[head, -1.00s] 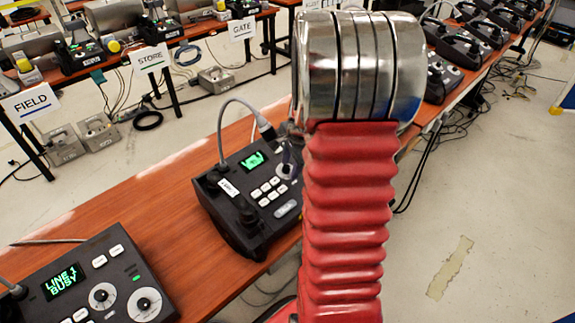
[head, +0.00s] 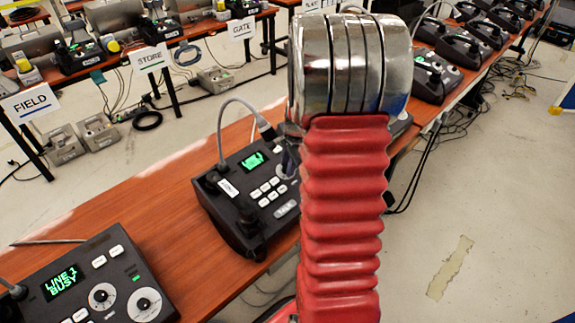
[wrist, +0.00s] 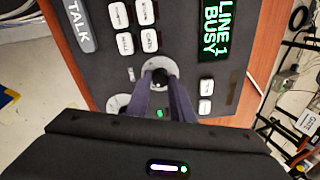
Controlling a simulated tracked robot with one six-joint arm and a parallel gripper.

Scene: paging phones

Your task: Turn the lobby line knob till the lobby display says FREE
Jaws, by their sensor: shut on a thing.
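In the wrist view, my gripper (wrist: 165,88) is shut on a line knob (wrist: 160,76) with a pale round dial, on a dark desk phone (wrist: 180,30). The phone's display (wrist: 215,28) reads LINE 1 BUSY in green. A second pale dial (wrist: 117,103) is partly covered by my gripper. In the head view, this phone (head: 240,215) stands mid-table with a small green display (head: 253,160). Its white name label (head: 229,187) is too small to read surely. My red arm hides the phone's right side, and the gripper is mostly hidden there.
Another phone (head: 85,285) at the front left also shows LINE 1 BUSY. The wooden table (head: 130,215) is bare between the two phones. A grey cable arches over the middle phone. More phones (head: 435,75) line the table beyond my arm.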

